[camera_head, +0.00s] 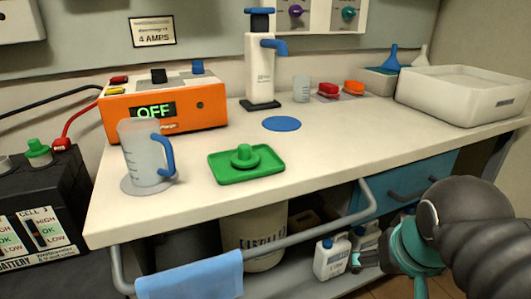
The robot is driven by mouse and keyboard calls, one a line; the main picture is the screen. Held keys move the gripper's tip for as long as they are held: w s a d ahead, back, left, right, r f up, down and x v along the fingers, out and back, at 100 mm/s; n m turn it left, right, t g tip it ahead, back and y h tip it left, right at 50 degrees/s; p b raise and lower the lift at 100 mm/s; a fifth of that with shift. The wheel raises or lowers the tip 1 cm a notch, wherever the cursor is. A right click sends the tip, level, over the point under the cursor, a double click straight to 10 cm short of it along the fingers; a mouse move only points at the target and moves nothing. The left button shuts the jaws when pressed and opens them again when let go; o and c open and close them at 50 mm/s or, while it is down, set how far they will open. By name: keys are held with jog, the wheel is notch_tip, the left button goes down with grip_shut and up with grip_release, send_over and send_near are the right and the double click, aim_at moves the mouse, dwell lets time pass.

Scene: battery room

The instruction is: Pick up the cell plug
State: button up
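A green cell plug (243,155) with a round knob stands upright on a small green tray (217,171) in the middle of the bench. A similar green plug (38,149) sits on top of the black battery (62,190) at the left edge. My arm is at the lower right, in front of the bench and well away from both plugs. A dark part at its left end, low by the bench's front rail, may be my gripper (362,262). Its fingers cannot be made out, and nothing is seen held in it.
A measuring jug (140,158) stands left of the tray, before an orange charger (165,103) reading OFF. A white pump bottle (260,70), blue disc (282,124) and white basin (462,92) are behind. A rail (290,240) with a blue cloth (190,276) runs along the front.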

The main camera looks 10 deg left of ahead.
jog(key=w+a+r, duration=0.6)
jog(key=a+r, duration=0.1)
jog(key=r, duration=0.4)
jog(key=m+h, duration=0.1)
jog(key=m, duration=0.2)
send_near(244, 146)
jog(key=shift+g, duration=0.4)
jog(key=x, duration=0.5)
jog(key=shift+w+a+r+b, duration=0.1)
jog(key=shift+w+a+b, duration=0.05)
jog(key=shift+b, duration=0.25)
jog(key=shift+x, duration=2.8)
jog(key=shift+w, duration=0.2)
jog(key=c, duration=0.9)
